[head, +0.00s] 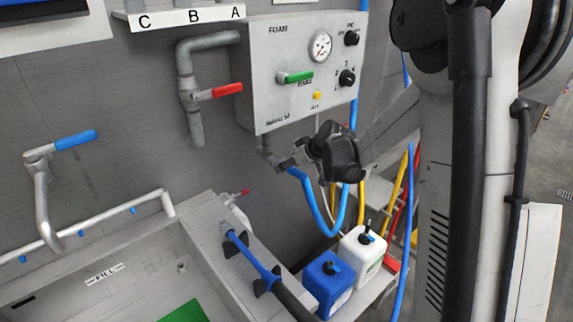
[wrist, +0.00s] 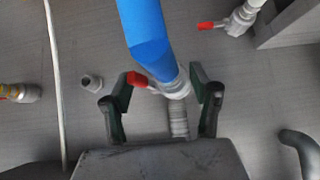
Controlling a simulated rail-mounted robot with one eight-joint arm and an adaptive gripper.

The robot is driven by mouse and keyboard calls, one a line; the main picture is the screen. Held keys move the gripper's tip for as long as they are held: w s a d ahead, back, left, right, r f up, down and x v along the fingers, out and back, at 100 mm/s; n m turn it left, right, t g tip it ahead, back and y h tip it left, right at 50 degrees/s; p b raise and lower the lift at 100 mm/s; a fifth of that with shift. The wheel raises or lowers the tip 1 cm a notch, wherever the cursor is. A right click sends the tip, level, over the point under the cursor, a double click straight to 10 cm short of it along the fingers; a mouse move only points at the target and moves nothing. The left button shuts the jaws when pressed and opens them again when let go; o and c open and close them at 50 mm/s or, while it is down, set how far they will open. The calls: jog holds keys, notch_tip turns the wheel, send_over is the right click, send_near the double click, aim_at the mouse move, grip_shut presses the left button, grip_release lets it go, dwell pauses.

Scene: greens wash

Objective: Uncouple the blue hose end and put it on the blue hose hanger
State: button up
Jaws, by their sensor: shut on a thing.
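My gripper (head: 328,160) is below the grey foam panel, near the lower pipe outlet. In the wrist view my gripper (wrist: 168,84) has a finger on each side of the grey fitting (wrist: 178,88) at the end of the blue hose (wrist: 146,38), and it is shut on this hose end. A red lever (wrist: 137,79) sits by the left fingertip. A ribbed grey stub (wrist: 179,122) lies in line with the fitting; I cannot tell whether they are still joined. In the head view the blue hose (head: 318,208) loops down below my gripper. I cannot make out the blue hose hanger.
The foam panel (head: 290,105) with gauge and green lever is just above my gripper. A blue canister (head: 326,284) and a white canister (head: 360,258) stand below. Yellow hoses (head: 395,195) hang to the right. A blue wand (head: 245,252) lies on the basin edge.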

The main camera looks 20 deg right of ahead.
jog(key=shift+w+d, duration=0.1)
jog(key=shift+d, duration=0.6)
jog(key=o, duration=1.5)
jog(key=shift+d+f, duration=0.1)
jog(key=shift+d, duration=0.05)
jog(key=o, duration=0.4)
jog(key=shift+d, duration=0.5)
jog(key=v, duration=1.2)
jog(key=shift+a, duration=0.4)
